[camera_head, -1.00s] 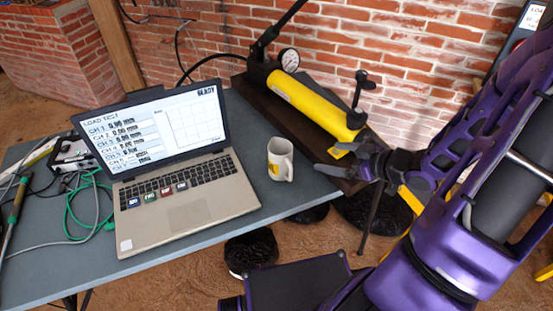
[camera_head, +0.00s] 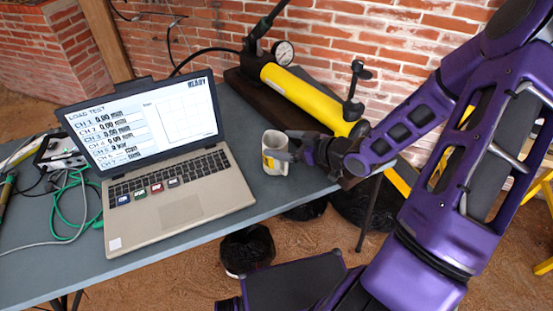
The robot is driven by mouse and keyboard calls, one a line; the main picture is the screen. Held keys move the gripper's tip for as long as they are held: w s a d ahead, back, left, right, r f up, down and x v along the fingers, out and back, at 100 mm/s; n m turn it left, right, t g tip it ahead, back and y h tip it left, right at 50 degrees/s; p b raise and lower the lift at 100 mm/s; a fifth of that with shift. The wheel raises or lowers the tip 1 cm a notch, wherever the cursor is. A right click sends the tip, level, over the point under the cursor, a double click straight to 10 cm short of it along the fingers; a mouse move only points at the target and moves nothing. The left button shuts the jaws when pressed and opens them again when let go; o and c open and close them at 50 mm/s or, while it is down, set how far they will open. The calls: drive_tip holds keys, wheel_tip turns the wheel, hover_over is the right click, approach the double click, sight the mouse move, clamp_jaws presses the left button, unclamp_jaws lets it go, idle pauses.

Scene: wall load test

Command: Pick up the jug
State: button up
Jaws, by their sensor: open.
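The jug, a small white mug with a yellow patch (camera_head: 270,143), stands upright on the grey table, right of the laptop. My gripper (camera_head: 282,145) is at the jug's right side, coming in from the right. Its jaws are open. One finger passes in front of the jug and the other shows at its upper right, apparently behind it. I cannot tell whether either finger touches it. The jug's handle is hidden by the gripper.
An open laptop (camera_head: 184,191) is close on the left. A yellow hydraulic pump (camera_head: 300,93) with a gauge (camera_head: 283,52) lies behind the jug. Green and grey cables (camera_head: 70,195) lie at the table's left. The table's front edge is just below the jug.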

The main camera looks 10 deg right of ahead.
sight(266, 141)
drive_tip(key=b+x, duration=0.1)
drive_tip(key=x, duration=0.4)
drive_tip(key=shift+a, duration=0.2)
drive_tip(key=shift+c, duration=0.3)
drive_tip(key=shift+s, duration=0.1)
drive_tip(key=c, duration=1.2)
